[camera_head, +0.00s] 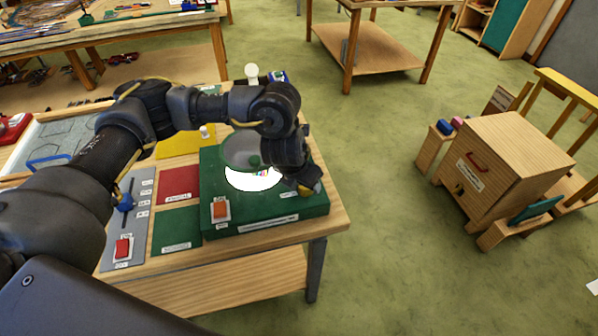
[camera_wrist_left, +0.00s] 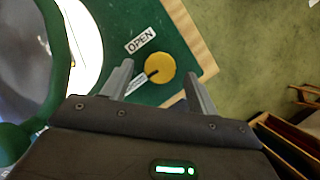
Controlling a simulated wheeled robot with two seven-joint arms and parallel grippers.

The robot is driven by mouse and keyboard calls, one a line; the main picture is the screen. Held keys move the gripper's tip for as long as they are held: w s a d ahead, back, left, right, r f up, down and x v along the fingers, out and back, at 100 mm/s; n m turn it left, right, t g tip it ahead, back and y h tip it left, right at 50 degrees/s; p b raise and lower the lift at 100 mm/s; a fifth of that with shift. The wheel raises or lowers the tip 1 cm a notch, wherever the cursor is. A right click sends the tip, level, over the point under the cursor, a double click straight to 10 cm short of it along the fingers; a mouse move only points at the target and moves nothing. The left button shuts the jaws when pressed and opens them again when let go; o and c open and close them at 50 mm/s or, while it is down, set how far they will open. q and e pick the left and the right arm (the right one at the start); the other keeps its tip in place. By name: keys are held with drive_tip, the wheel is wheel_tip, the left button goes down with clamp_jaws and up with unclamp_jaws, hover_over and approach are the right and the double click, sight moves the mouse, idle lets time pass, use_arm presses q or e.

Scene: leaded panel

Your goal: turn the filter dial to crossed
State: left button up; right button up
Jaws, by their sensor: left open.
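The filter dial is a round yellow knob (camera_wrist_left: 161,67) on the corner of a green box; a sliver of it shows in the head view (camera_head: 317,187). A dark pointer on it angles toward the lower left in the wrist view, toward a white label (camera_wrist_left: 134,86) partly hidden by a finger. A label reading OPEN (camera_wrist_left: 140,40) lies above left of the knob. My left gripper (camera_wrist_left: 159,78) is open, its fingers to either side of the knob; whether they touch it I cannot tell. In the head view the left gripper (camera_head: 304,186) is over the box's right corner.
The green box (camera_head: 270,222) carries a bright white disc (camera_head: 250,182), a round green-rimmed filter (camera_head: 240,150) above it and an orange-red switch (camera_head: 220,209). A grey panel with a blue slider (camera_head: 125,203) lies left. Open floor is right of the table.

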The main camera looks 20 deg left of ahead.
use_arm(q)
drive_tip(key=d+v, duration=0.1)
drive_tip(key=v, duration=0.7)
drive_tip(key=shift+a+r+b, duration=0.25)
drive_tip(key=shift+a+b, duration=0.2)
drive_tip(key=shift+a, duration=0.1)
drive_tip(key=shift+s, duration=0.1)
